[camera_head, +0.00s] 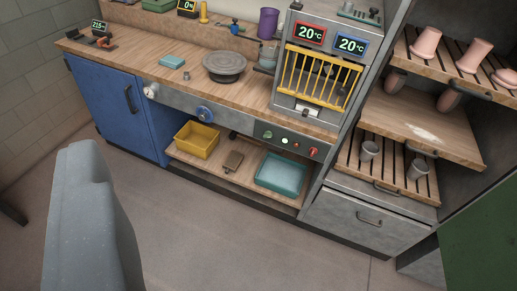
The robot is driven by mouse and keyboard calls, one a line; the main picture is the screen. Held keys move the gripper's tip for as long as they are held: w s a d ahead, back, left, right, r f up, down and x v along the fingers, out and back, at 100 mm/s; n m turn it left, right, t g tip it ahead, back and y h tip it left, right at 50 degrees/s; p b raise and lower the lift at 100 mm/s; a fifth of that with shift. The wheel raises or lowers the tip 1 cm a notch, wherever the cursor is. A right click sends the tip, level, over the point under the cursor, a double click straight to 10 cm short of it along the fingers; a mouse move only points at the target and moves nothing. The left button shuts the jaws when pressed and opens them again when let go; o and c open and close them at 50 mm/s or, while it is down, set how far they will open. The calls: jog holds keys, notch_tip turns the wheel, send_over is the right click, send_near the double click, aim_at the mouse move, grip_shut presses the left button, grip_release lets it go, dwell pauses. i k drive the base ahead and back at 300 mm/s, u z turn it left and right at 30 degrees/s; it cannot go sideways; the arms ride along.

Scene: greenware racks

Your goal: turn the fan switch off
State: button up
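A dark control panel (290,142) runs along the counter front below the kiln-like cabinet. It carries a green knob (267,134), small lights in the middle and a red switch (313,151) at its right end. The labels are too small to read, so I cannot tell which control is the fan switch or how it is set. A blue round knob (204,112) and a pale knob (150,91) sit further left on the counter front. No gripper fingertips show; a large grey part of my own body fills the lower left, well apart from the panel.
The cabinet (325,76) has yellow bars and two displays reading 20°C. Below the counter (140,58), a shelf holds a yellow bin (197,140) and a teal tray (282,173). Slatted racks with cups stand right, above a grey drawer (368,218). The floor (240,230) in front is clear.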

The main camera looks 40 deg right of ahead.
aim_at(267, 134)
jog(key=z, duration=0.15)
jog(key=i, duration=0.9)
jog(key=u, duration=0.1)
